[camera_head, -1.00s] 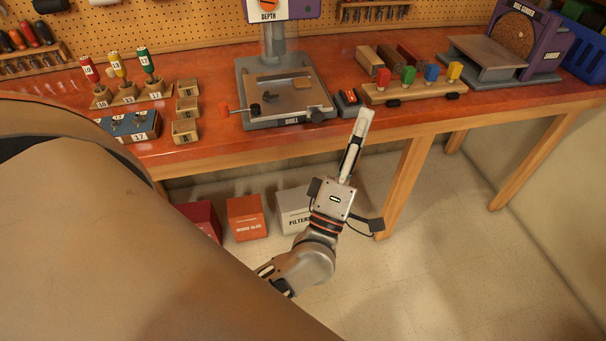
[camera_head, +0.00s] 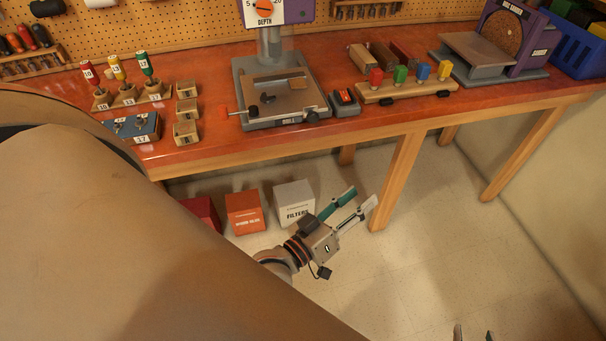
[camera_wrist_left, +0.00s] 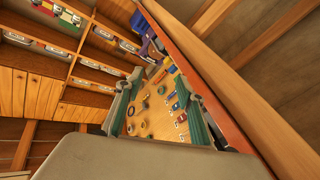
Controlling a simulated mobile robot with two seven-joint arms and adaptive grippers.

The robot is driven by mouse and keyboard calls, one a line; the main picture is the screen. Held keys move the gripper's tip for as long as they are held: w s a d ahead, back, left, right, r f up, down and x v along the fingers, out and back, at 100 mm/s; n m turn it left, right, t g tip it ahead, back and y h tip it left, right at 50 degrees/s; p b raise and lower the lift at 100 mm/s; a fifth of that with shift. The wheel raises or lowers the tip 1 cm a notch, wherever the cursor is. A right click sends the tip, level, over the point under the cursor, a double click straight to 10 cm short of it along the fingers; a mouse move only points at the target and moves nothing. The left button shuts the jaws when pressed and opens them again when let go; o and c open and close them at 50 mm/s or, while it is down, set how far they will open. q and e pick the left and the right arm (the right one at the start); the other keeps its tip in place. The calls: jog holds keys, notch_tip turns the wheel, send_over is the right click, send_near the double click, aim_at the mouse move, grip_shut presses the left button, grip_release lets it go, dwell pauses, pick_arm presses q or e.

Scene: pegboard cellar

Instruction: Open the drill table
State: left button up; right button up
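The drill press stands on the red bench in the head view. My left gripper (camera_head: 362,195) is open and empty, below the bench's front edge and apart from the drill table. Its spread teal-lined fingers show in the left wrist view (camera_wrist_left: 160,88). My right gripper (camera_head: 474,332) shows only two separated fingertips at the bottom edge.
Small wooden boxes (camera_head: 186,132) stand left. A bench leg (camera_head: 397,180) and a FILTERS box (camera_head: 294,203) are near my left gripper. The floor at right is clear.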

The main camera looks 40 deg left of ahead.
pick_arm(q)
jog(key=s+a+f+m+g+y+p, duration=0.1)
jog(key=s+a+f+m+g, duration=0.2)
jog(key=s+f, duration=0.3)
jog(key=s+a+f+m+g+y+p, duration=0.1)
jog(key=s+a+f+m+g+p, duration=0.1)
jog(key=s+f, duration=0.4)
notch_tip(320, 180, down, 6)
jog(key=shift+s+a+r+m+g, duration=0.1)
jog(key=shift+s+a+m+g, duration=0.2)
jog(key=shift+a+m+g, duration=0.65)
jog(key=shift+d+n+g, duration=0.25)
jog(key=shift+d, duration=0.1)
